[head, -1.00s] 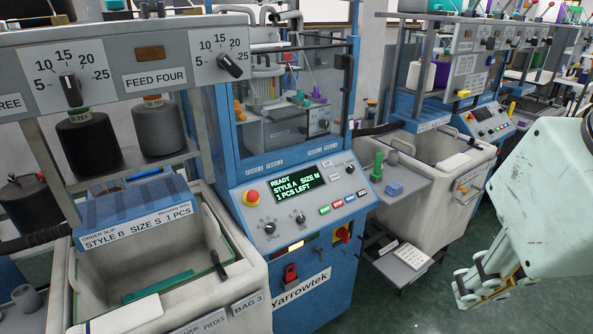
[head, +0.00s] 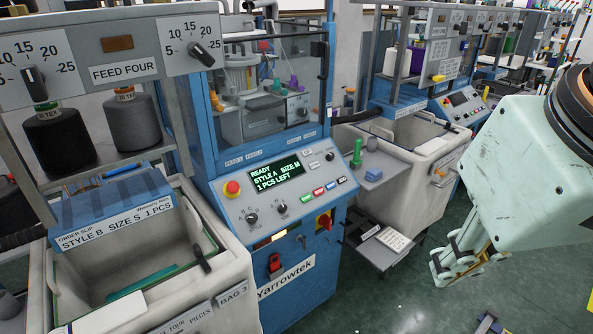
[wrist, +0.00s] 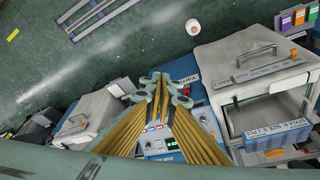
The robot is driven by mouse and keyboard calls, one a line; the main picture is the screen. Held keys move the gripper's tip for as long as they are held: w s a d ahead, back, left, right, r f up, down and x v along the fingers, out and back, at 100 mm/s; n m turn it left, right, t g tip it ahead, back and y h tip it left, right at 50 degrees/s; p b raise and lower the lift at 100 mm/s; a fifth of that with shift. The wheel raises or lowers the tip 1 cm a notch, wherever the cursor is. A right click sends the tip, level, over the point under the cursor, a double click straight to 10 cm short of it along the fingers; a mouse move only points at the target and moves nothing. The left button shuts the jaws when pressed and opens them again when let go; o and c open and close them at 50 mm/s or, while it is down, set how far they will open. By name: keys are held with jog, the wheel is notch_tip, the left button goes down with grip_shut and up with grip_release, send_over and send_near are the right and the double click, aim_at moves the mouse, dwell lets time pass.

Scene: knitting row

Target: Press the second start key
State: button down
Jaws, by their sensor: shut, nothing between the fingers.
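The near blue Yarrowtek machine has a sloped control panel (head: 228,212). Its green screen (head: 276,176) reads READY, STYLE A, SIZE M, 1 PCS LEFT. My gripper (head: 455,268) is shut and empty, hanging right of the machine, apart from the panel. In the wrist view my gripper (wrist: 166,82) overlaps part of a machine panel.
A grey bin (head: 215,290) with an order slip stands left of the panel. A shelf with small blocks (head: 372,174) and a low tray (head: 375,255) jut out at the machine's right. A second machine (head: 465,105) stands behind. Green floor (head: 400,305) is open in front.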

aim_at(306, 197)
jog(key=shift+a, duration=0.1)
dwell(0.6)
jog(key=w+a+m+y+p, duration=0.35)
jog(key=w+a+m, duration=0.25)
jog(key=w+a, duration=0.65)
jog(key=w+a+f+m+y+p, duration=0.1)
jog(key=w+a+m+y+p, duration=0.15)
jog(key=w+m, duration=0.95)
jog(key=w+d+f+m+t+p, duration=0.1)
jog(key=w+f, duration=0.2)
jog(key=w, duration=0.6)
jog(key=w+d+f+m+t, duration=0.15)
jog(key=w+f, duration=0.25)
jog(key=w, duration=0.5)
jog(key=w+d+f+m+h+p, duration=0.1)
jog(key=w+d+f+m, duration=0.2)
jog(key=f, duration=0.4)
jog(key=w+d+f+m+p, duration=0.1)
jog(key=w+d+f+m, duration=0.3)
jog(key=w+f+m, duration=0.1)
jog(key=shift+w+f+m+h, duration=0.4)
jog(key=shift+w+f, duration=0.1)
jog(key=shift+f, duration=0.7)
jog(key=shift+p+x, duration=0.55)
jog(key=shift+x, duration=6.4)
